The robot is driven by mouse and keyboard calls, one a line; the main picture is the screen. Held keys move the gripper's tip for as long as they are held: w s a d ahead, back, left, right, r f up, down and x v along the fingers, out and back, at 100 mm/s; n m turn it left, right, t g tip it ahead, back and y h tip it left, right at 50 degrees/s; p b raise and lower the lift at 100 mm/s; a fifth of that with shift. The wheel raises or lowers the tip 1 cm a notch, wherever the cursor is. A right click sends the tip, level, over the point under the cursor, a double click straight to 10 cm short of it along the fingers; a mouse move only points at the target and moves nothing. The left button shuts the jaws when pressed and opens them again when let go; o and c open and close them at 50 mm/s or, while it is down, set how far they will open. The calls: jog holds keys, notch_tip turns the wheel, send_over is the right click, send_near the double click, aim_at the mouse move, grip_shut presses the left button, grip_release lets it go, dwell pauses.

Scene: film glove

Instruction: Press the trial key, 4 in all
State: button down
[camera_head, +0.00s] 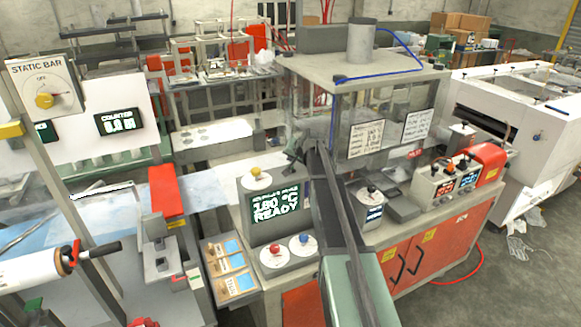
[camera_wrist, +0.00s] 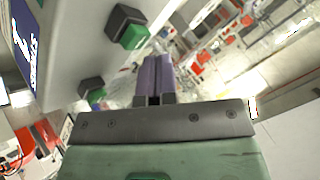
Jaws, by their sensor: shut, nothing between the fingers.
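My gripper (camera_wrist: 157,72) shows in the wrist view with its two purple-grey fingers together, shut and empty. In the head view it is a small dark shape (camera_head: 294,157) above and behind the control box, partly hidden by my arm. The control box (camera_head: 262,232) has a screen (camera_head: 275,204) reading 180 °C READY. A red button (camera_head: 274,249) and a blue button (camera_head: 302,240) sit on white round bases at its front, and a yellow button (camera_head: 256,172) sits on its top. I cannot tell which one is the trial key. No contact with a button is visible.
A clear-walled machine (camera_head: 345,110) stands behind my arm, with a control unit (camera_head: 446,185) to its right. A tray of labelled cards (camera_head: 228,262) lies left of the buttons. In the wrist view, green-and-black blocks (camera_wrist: 128,28) are close to the fingers on the upper left.

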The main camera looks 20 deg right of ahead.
jog(key=shift+f, duration=0.3)
jog(key=shift+f+b, duration=0.5)
jog(key=shift+b, duration=0.1)
dwell(0.3)
jog(key=shift+r, duration=0.1)
jog(key=shift+r+p, duration=0.8)
jog(key=shift+p, duration=0.1)
notch_tip(320, 180, up, 5)
jog(key=p, duration=0.5)
jog(key=shift+r, duration=0.15)
